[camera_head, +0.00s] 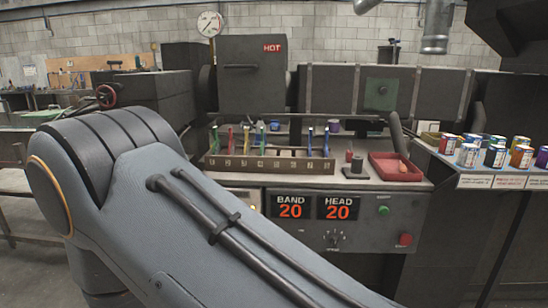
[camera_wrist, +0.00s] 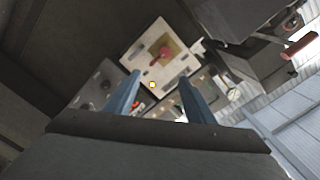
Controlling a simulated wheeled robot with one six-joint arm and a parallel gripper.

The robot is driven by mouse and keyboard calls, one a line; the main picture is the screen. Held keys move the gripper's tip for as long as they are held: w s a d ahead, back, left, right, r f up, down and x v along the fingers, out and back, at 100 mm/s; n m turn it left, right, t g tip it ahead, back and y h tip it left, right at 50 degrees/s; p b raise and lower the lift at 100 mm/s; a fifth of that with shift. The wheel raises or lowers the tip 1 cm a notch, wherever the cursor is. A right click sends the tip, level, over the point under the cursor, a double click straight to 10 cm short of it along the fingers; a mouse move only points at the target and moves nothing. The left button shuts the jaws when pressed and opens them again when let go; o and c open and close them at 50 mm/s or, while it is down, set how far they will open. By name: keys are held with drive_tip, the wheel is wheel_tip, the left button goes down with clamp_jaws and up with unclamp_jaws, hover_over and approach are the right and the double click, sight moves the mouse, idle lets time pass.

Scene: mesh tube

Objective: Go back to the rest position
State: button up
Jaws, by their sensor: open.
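My gripper (camera_wrist: 159,77) shows in the wrist view, with two blue-grey fingers spread apart and nothing seen between them. Beyond the fingers is a pale square panel (camera_wrist: 136,48) with a red item on it, apart from the fingertips as far as I can tell. In the head view my grey arm crosses the foreground from the left to the bottom right. My gripper is outside the head view. The arm hides part of the machine front and the left end of the bench.
A slotted rack (camera_head: 270,164) with several coloured tools stands on the machine's ledge. A red tray (camera_head: 382,174) sits to its right, and several paint cans (camera_head: 495,156) stand on a shelf further right. A panel (camera_head: 313,207) reads BAND 20, HEAD 20. A dark box marked HOT (camera_head: 250,85) rises behind.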

drive_tip(key=w+d+r+n+g+y+p, duration=0.2)
drive_tip(key=w+d+r+n+g+p, duration=0.1)
drive_tip(key=w+d+r+g, duration=0.25)
drive_tip(key=d+r+n+g+p, duration=0.3)
drive_tip(key=d+r+g, duration=0.1)
drive_tip(key=d, duration=0.5)
drive_tip(key=s+d+r+n+g+p, duration=0.2)
drive_tip(key=s+d+r+g, duration=0.2)
drive_tip(key=s+d, duration=0.7)
drive_tip(key=s+d+r+n+g+p, duration=0.3)
drive_tip(key=s+d+r, duration=0.3)
drive_tip(key=s+d, duration=0.6)
drive_tip(key=shift+s+d+g+h, duration=0.3)
drive_tip(key=shift+g+h, duration=0.1)
drive_tip(key=shift+g, duration=0.15)
